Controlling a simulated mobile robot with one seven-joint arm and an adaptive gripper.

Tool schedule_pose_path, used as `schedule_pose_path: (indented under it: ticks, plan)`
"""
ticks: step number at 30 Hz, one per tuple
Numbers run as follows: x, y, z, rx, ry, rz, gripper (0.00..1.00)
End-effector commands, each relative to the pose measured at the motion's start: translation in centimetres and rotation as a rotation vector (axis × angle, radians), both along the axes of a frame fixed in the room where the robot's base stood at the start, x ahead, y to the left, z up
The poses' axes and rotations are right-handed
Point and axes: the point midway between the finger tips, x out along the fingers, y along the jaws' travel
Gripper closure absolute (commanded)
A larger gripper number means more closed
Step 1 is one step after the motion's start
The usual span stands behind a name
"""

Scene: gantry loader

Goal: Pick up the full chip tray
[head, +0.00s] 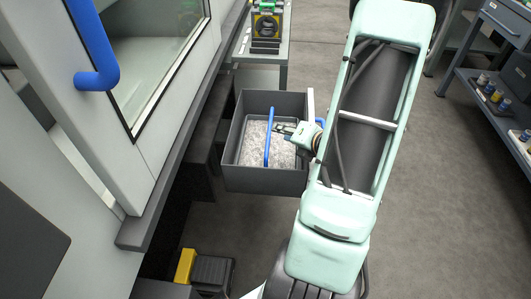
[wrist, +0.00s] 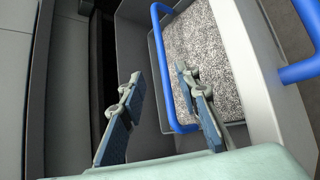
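The chip tray (head: 257,157) is a dark box filled with silvery metal chips (head: 283,155), sitting inside a pulled-out grey drawer (head: 265,180). Its blue bail handle (head: 267,140) spans the tray and stands up. In the wrist view the chips (wrist: 205,50) and the handle (wrist: 163,70) show beyond my fingers. My gripper (head: 278,128) is at the handle, above the chips. In the wrist view my gripper (wrist: 163,76) is open, with the handle's bar appearing between its two fingers. I cannot tell whether either finger touches it.
A second blue handle (wrist: 302,70) is on the drawer's outer side, close on the right. The machine (head: 130,170) with its blue door handle (head: 95,80) stands left. A bench (head: 262,58) is behind, and a shelf cart (head: 490,95) is far right. Floor to the right is clear.

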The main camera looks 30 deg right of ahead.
Motion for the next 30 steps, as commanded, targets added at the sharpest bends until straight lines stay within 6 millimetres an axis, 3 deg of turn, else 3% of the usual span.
schedule_pose_path:
  ticks: [7, 14, 22, 30]
  plan:
    - [3.3, 0.0, -2.3, 0.005, -0.001, -0.003, 0.7]
    - [4.8, -0.1, -3.2, 0.004, -0.001, -0.003, 0.7]
    - [8.1, -0.3, -5.4, 0.003, 0.0, -0.002, 0.7]
    - [8.9, -0.3, -5.6, 0.004, 0.0, -0.004, 0.7]
